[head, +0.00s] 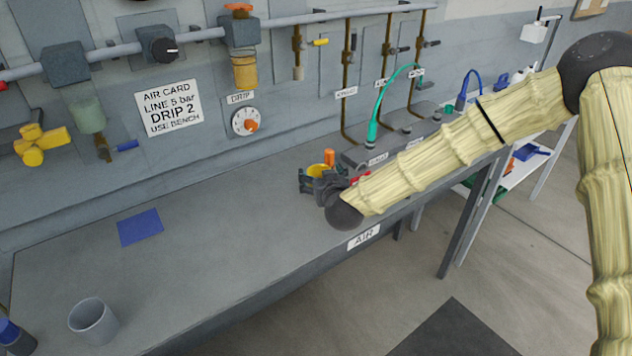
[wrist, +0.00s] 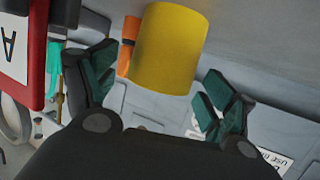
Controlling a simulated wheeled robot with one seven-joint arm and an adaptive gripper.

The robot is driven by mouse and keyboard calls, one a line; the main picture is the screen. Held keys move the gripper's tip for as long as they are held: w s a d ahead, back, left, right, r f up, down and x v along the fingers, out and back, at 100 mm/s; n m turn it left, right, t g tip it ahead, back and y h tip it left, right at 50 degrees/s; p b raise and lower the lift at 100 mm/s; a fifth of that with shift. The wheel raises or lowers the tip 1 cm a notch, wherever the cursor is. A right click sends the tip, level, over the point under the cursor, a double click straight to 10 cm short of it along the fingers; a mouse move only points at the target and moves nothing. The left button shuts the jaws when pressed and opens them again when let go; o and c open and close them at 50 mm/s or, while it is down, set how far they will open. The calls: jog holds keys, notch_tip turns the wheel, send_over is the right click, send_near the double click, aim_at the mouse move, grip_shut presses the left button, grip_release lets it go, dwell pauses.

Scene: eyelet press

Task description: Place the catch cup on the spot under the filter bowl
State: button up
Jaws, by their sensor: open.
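A yellow cylinder (wrist: 170,48), perhaps the catch cup, stands between the fingers of my gripper (wrist: 158,88) in the wrist view. The fingers are open, with a gap on each side of it. In the head view my gripper (head: 322,186) is low over the bench's right end, partly hiding the yellow cylinder (head: 317,171). A grey, open-topped cup (head: 93,321) stands at the bench's front left; I cannot tell which is the catch cup. A greenish filter bowl (head: 88,114) hangs on the wall pipe at left. A flat blue square (head: 140,227) lies bare on the bench below it.
An orange piece (head: 328,156) stands beside the yellow cylinder. A red-framed card (wrist: 22,50) is close to the left finger. A dark bottle (head: 12,338) is at the lower left. A yellow valve handle (head: 42,145) juts from the wall. The middle of the bench (head: 230,220) is clear.

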jog(key=shift+x, duration=1.05)
jog(key=shift+c, duration=0.9)
jog(key=c, duration=0.9)
jog(key=shift+c, duration=0.6)
jog(key=shift+r, duration=0.1)
